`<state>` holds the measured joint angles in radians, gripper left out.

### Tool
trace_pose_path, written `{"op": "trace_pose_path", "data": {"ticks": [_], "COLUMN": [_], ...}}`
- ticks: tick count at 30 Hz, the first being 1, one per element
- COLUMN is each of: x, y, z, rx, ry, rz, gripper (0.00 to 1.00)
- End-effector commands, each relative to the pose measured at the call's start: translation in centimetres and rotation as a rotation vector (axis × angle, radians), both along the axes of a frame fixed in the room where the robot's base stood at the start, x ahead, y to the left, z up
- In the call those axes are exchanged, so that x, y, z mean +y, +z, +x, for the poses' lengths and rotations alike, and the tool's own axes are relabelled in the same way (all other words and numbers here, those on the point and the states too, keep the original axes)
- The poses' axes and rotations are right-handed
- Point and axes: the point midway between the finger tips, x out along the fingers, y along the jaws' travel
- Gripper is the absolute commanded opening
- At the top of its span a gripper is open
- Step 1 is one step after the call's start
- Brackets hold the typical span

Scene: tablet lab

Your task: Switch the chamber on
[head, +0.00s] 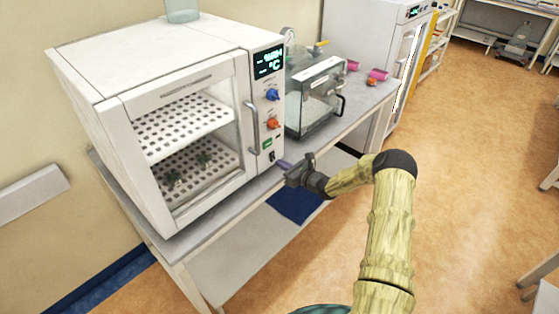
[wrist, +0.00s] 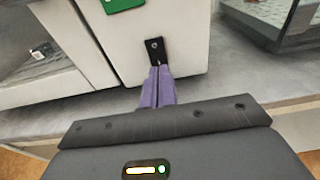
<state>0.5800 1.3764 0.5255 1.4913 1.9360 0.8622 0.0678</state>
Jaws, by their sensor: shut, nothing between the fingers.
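The chamber (head: 90,58) is a white cabinet with a glass door, perforated shelves and a control panel on its right side. The panel has a lit display (head: 269,64), a blue knob (head: 272,95), an orange knob (head: 273,123) and a green element (head: 267,143). Below these sits a small black switch (head: 272,156), which also shows in the wrist view (wrist: 155,48). My gripper (head: 283,164) is shut and empty, its purple fingertips (wrist: 158,70) at the lower edge of the switch. I cannot tell whether they touch it. The switch's position is unclear.
The chamber stands on a grey table (head: 350,115). A glass-walled box (head: 315,95) stands just right of the panel, with pink items (head: 378,74) beyond it. The chamber's door handle (head: 252,128) is left of the panel. The floor to the right is open.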

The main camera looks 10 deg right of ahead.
Motion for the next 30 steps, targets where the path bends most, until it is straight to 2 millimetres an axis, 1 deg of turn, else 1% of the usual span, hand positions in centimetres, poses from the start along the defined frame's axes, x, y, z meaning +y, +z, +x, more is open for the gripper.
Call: {"op": "trace_pose_path", "data": {"ticks": [3, 6, 17, 23, 25, 30], "x": [0.7, 0.9, 0.9, 1.1, 1.2, 1.2], "y": [0.0, -0.2, -0.3, -0.9, -0.4, -0.4], "z": [0.9, 1.2, 1.3, 1.6, 1.6, 1.6], "rx": [0.0, 0.0, 0.0, -0.027, -0.031, -0.03], "ry": [0.0, 0.0, 0.0, 0.0, 0.0, 0.001], "rz": [-0.002, -0.001, 0.0, 0.021, 0.021, 0.022], "gripper": [0.0, 0.0, 0.0, 0.0, 0.0, 0.0]}}
